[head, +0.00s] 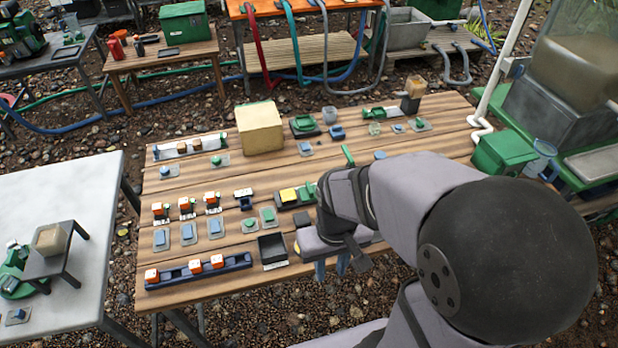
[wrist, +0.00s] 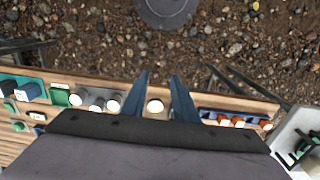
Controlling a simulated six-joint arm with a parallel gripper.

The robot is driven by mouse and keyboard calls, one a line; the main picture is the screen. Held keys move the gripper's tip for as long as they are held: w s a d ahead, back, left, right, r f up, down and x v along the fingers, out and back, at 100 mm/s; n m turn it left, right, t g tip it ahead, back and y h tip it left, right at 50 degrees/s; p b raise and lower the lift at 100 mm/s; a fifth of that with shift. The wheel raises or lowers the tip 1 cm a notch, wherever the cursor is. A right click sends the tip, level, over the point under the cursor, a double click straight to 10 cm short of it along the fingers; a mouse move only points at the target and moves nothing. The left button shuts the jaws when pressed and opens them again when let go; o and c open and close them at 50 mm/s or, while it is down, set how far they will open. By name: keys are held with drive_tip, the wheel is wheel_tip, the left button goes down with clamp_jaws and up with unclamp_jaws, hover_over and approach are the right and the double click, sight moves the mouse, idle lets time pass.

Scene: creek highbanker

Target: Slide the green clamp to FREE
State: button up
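I cannot tell for certain which green part is the clamp, and no FREE label is readable. In the head view a small green piece (head: 197,144) sits on a pale rail (head: 170,151) at the table's back left. Another green piece (head: 372,113) lies at the back right, and a green upright lever (head: 348,155) stands just behind my arm. My gripper (head: 331,268) hangs over the table's front right part, its blue fingers pointing down. In the wrist view its two fingers (wrist: 161,95) are apart with nothing held; a round white top (wrist: 155,106) shows between them, beyond.
A tan block (head: 259,128) stands at the back of the wooden table (head: 230,283). A dark blue rack (head: 200,269) with orange-and-white blocks lies at the front left. A black tray (head: 272,250) is left of my gripper. A white table (head: 95,215) stands at left.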

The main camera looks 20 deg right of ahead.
drive_tip(key=w+d+t+p, duration=0.1)
drive_tip(key=w+d+p, duration=0.1)
drive_tip(key=w, duration=1.8)
drive_tip(key=t+p, duration=0.1)
drive_tip(key=p, duration=0.1)
hover_over(309, 186)
wheel_tip(309, 186, down, 6)
drive_tip(key=shift+s+r+b, duration=0.1)
drive_tip(key=shift+b, duration=0.2)
drive_tip(key=shift+f+b, duration=2.9)
drive_tip(key=shift+f, duration=1.55)
drive_tip(key=shift+c, duration=0.4)
clamp_jaws()
